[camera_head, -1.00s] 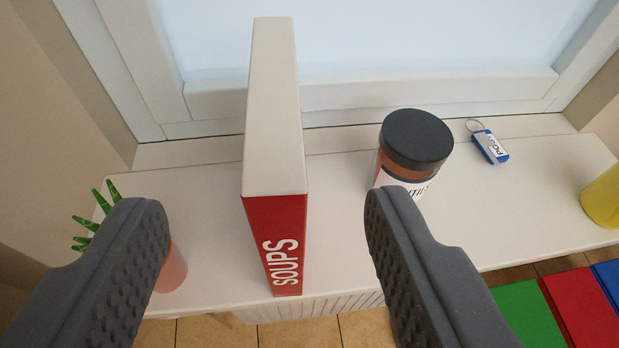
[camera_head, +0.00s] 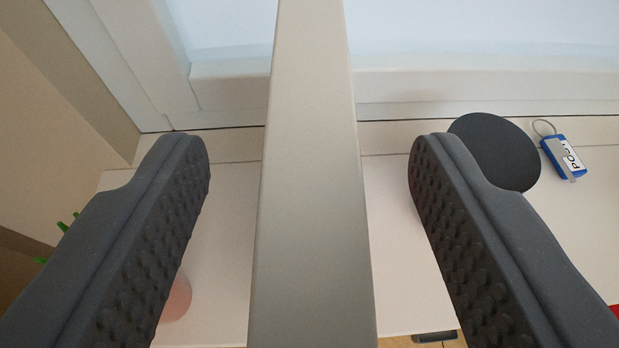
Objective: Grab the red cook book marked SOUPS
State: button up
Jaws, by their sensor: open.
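The cook book (camera_head: 312,190) stands upright on the white window sill. Only its pale top edge shows now, running up the middle of the view; its red spine and the word SOUPS are out of sight. My gripper (camera_head: 311,145) is open, with one dark ridged finger on each side of the book. A gap shows between the book and each finger, so neither finger appears to touch it.
A jar with a black lid (camera_head: 496,152) stands right behind the right finger. A blue key tag (camera_head: 565,157) lies farther right. A pinkish pot (camera_head: 176,298) with green leaves is mostly hidden by the left finger. The window is behind.

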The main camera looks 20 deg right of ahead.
aim_at(307, 113)
jog(key=shift+p+x, duration=0.35)
jog(key=shift+x, duration=1.8)
jog(key=shift+r, duration=0.15)
jog(key=shift+c, duration=0.3)
grip_shut()
